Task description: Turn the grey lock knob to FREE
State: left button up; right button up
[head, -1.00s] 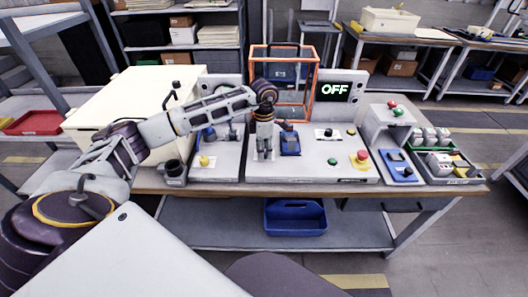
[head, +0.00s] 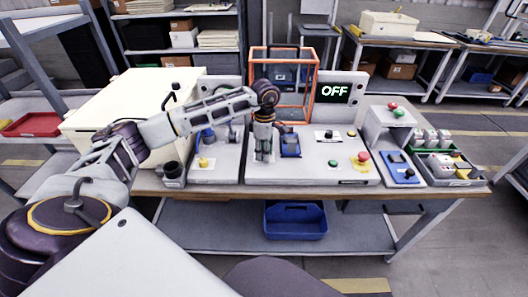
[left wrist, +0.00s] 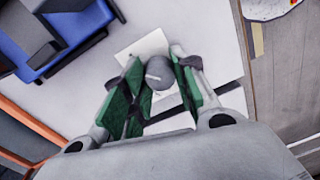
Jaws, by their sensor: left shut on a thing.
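My left gripper (head: 264,157) points down at the grey panel, left of the blue device (head: 290,145). In the left wrist view its two green-padded fingers (left wrist: 158,85) are closed on the grey lock knob (left wrist: 157,71), one on each side. The knob's round top shows between the pads. A white label plate (left wrist: 143,50) lies around the knob, partly covered by the fingers, and its lettering cannot be read. In the head view the gripper hides the knob. My right gripper is in neither current view.
A display (head: 338,89) at the back reads OFF. An orange frame (head: 316,90) stands behind the panel. A red button on a yellow base (head: 362,159) and a green button (head: 333,163) are to the right.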

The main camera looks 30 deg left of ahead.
pick_arm(q)
jog(key=o, duration=1)
jog(key=shift+w+a+r, duration=0.1)
jog(key=shift+w+r, duration=0.05)
jog(key=shift+r, duration=2.85)
jog(key=shift+w+a+r, duration=0.1)
jog(key=shift+w+r, duration=0.05)
jog(key=shift+r, duration=2.85)
jog(key=shift+d+f, duration=0.1)
